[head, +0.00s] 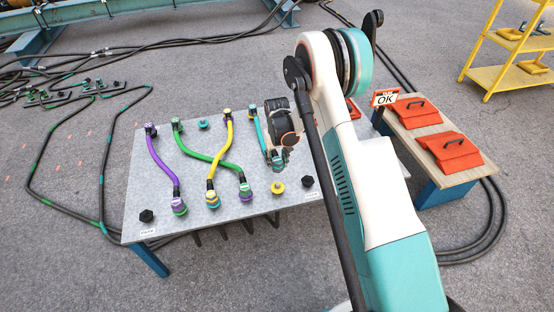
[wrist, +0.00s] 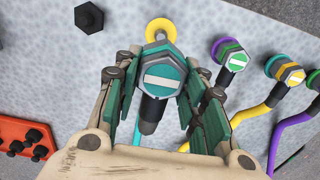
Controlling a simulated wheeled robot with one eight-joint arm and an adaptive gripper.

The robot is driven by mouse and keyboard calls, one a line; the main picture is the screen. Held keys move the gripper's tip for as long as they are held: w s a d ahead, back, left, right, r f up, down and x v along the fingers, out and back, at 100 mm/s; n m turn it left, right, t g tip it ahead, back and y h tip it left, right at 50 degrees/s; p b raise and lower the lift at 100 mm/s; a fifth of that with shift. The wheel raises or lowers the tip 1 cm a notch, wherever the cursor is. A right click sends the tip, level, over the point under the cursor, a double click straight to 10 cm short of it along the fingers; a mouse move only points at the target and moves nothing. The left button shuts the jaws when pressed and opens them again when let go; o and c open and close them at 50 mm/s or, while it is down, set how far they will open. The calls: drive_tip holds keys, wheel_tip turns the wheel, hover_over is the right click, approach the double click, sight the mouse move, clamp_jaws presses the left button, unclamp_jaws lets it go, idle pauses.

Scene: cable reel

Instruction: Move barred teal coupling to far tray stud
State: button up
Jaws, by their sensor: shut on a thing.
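The teal coupling (wrist: 158,77) has a hexagonal end with a white bar and a dark lower body. My gripper (wrist: 162,92) is shut on it, one finger on each side. In the head view my gripper (head: 282,150) is over the right part of the grey table (head: 150,218), and the teal cable (head: 258,128) runs beside it. A yellow round stud (wrist: 160,27) lies just beyond the coupling, partly covered by it. An orange tray with several black studs (wrist: 24,138) shows at the left of the wrist view. My arm hides most of it in the head view (head: 352,108).
Purple (head: 163,165), green (head: 205,156) and yellow (head: 221,150) cables with couplings lie left of my gripper; green and yellow cross. A black hexagonal stud (head: 308,181) stands at the near right. A bench with orange lids (head: 448,150) stands right of my arm.

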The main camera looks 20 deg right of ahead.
drive_tip(key=d+f, duration=0.1)
drive_tip(key=d, duration=1.3)
drive_tip(key=shift+f+b, duration=0.15)
drive_tip(key=shift+b, duration=0.3)
drive_tip(key=shift+f, duration=0.15)
hover_over(308, 176)
drive_tip(key=shift+f, duration=3.35)
drive_tip(key=shift+f, duration=0.15)
drive_tip(key=shift+f, duration=0.35)
drive_tip(key=shift+f, duration=0.15)
drive_tip(key=shift+w+f, duration=0.1)
drive_tip(key=shift+f, duration=0.65)
